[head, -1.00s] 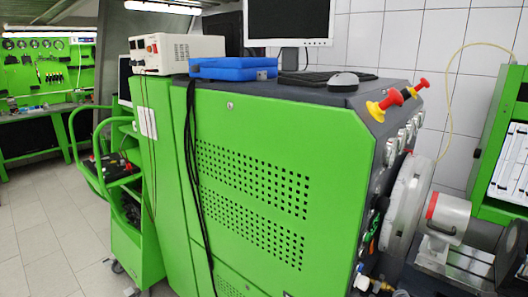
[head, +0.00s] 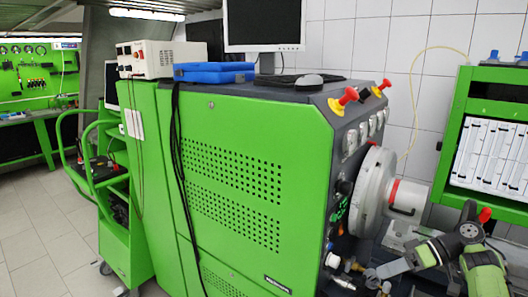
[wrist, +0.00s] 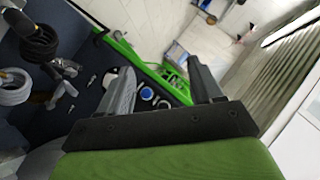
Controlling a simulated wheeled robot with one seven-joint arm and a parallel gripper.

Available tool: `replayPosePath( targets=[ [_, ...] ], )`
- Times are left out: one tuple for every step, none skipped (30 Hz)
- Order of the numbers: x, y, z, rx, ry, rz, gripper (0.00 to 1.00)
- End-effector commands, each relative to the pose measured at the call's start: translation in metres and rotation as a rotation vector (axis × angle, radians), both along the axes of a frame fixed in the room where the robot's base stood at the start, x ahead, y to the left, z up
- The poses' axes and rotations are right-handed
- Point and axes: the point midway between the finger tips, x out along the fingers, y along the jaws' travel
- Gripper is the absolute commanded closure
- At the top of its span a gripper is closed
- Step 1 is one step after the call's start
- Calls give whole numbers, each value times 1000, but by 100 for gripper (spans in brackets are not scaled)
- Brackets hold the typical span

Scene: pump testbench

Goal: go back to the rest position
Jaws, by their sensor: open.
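My gripper (wrist: 160,88) shows in the wrist view with its two grey fingers spread apart. Nothing is held between them. Behind the gap lie a green edge and small fittings of the bench, apart from the fingers as far as I can tell. In the head view my arm (head: 470,245) is at the lower right, in front of the right end of the green pump test bench (head: 225,130). It is near the round grey flange (head: 377,190), and I cannot tell whether they touch.
A blue case (head: 213,73), a mouse (head: 308,80) and a monitor (head: 262,25) stand on the bench top. Red and yellow knobs (head: 345,100) stick out at its right end. Coiled dark cables (wrist: 38,42) show in the wrist view. A green cart (head: 115,210) stands at the left.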

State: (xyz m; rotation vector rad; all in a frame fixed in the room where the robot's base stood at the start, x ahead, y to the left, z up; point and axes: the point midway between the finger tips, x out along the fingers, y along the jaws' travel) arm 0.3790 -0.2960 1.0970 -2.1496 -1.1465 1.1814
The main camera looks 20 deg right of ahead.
Motion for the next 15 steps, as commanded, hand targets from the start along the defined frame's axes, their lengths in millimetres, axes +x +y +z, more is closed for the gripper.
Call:
replayPosePath(
  targets=[
    [11,21,10,-40,30,43,35],
    [17,34,15,-65,50,64,35],
    [24,53,22,-104,82,95,35],
    [30,69,27,-137,108,117,35],
    [35,87,32,-174,136,141,35],
    [39,113,38,-230,174,169,35],
    [42,133,43,-278,206,187,35],
    [42,154,46,-330,236,203,35],
    [41,180,51,-403,275,214,35],
    [38,198,53,-458,302,217,35],
    [34,215,55,-511,324,215,35],
    [27,235,58,-581,349,204,35],
    [20,248,60,-632,363,191,35],
    [12,260,62,-681,374,173,35],
    [1,273,64,-743,382,143,35]
  ],
)
